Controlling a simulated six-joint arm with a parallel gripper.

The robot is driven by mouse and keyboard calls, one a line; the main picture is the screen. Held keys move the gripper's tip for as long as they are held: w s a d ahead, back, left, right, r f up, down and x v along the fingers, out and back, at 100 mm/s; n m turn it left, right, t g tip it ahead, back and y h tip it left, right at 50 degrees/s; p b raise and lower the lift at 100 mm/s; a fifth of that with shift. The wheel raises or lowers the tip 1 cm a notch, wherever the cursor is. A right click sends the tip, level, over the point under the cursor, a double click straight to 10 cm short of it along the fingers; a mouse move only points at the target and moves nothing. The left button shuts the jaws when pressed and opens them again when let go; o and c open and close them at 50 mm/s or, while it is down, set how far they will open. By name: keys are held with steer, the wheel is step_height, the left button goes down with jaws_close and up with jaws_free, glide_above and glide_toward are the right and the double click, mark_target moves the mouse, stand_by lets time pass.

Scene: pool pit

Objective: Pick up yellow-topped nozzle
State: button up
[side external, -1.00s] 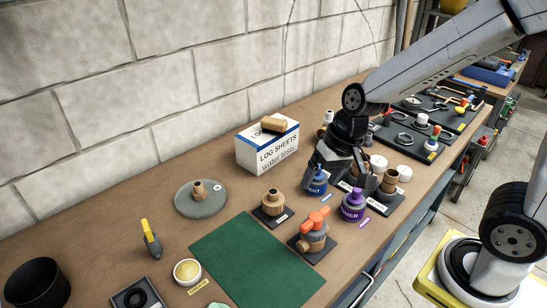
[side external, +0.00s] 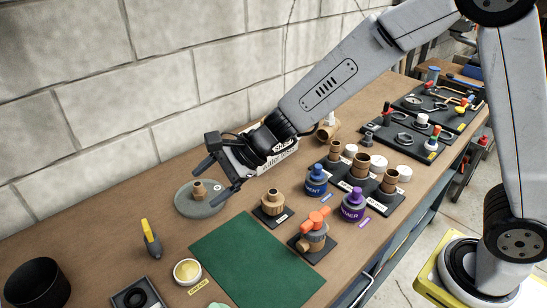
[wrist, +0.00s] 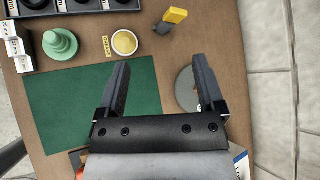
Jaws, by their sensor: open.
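The yellow-topped nozzle (side external: 151,240) stands on the wooden bench at the left in the side view, with a dark grey body and a slim yellow top. In the wrist view the nozzle (wrist: 171,19) shows near the top edge, ahead of the fingertips and a little right of centre. My gripper (side external: 205,188) is open and empty. In the side view it appears over the grey round plate, up and right of the nozzle. In the wrist view the two fingers of my gripper (wrist: 161,66) are spread wide, with bare bench and part of the green mat between them.
A brown fitting (side external: 199,189) sits on the grey plate (side external: 186,207). A black cup (side external: 36,283) stands far left. My gripper partly hides the log sheets box (side external: 281,158).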

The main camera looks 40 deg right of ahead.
steer(key=w+a+f+m+t, duration=0.2)
steer(key=w+a+m+t, duration=0.2)
steer(key=w+a+m, duration=0.4)
steer(key=m+y, duration=0.1)
glide_toward(152, 240)
steer(key=w+f, duration=0.1)
steer(key=w+a+f, duration=0.1)
steer(key=w+f, duration=0.1)
steer(key=shift+w, duration=0.3)
steer(key=shift+a, duration=0.1)
steer(key=shift+w, duration=0.1)
steer(key=shift+x, duration=1.2)
steer(key=shift+a, duration=0.15)
steer(key=shift+x, duration=2.5)
steer(key=shift+f+g, duration=0.1)
steer(key=shift+g, duration=0.2)
jaws_close()
